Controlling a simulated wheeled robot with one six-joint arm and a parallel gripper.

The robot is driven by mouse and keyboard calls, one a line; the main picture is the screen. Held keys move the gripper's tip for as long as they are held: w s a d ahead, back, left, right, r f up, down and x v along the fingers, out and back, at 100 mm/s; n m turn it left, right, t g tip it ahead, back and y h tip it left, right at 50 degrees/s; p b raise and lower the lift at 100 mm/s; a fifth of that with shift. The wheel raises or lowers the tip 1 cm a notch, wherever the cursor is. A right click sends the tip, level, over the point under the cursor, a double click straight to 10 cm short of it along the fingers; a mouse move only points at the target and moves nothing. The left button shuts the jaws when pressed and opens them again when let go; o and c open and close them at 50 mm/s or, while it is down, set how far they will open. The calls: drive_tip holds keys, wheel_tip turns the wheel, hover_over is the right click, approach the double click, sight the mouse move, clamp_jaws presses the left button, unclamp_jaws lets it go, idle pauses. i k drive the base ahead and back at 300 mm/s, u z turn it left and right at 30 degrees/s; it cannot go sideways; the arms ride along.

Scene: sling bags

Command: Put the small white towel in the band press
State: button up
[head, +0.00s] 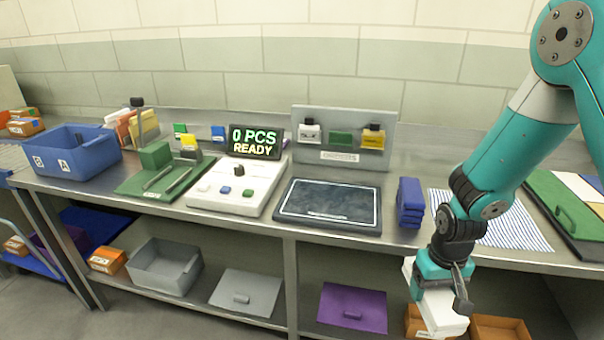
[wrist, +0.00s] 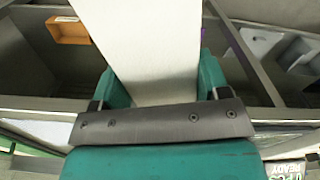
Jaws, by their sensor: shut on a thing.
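My gripper (head: 441,283) is in front of the table's right part, below the tabletop edge. It is shut on the small white towel (head: 443,312), a long flat white block that hangs down from the jaws. In the wrist view the towel (wrist: 150,50) lies between the two teal fingers and reaches out past the top edge. No label marks the band press. A green base with two dark bars and a green block (head: 155,155) stands at the left of the table, and I cannot tell whether it is the press.
A white console (head: 236,185) with a "0 PCS READY" display (head: 255,142) stands mid-table. A dark framed pad (head: 330,205), blue blocks (head: 409,203) and a striped cloth (head: 515,230) lie to its right. A blue bin (head: 72,150) is far left. Orange boxes (head: 500,328) sit on the lower shelf.

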sight(172, 179)
drive_tip(key=u, duration=0.85)
drive_tip(key=k, duration=1.1)
drive_tip(key=u, duration=1.75)
drive_tip(key=i, duration=2.1)
drive_tip(key=z, duration=0.45)
drive_tip(key=i, duration=0.85)
drive_tip(key=z, duration=1.55)
drive_tip(key=i, duration=0.75)
drive_tip(key=z, duration=0.6)
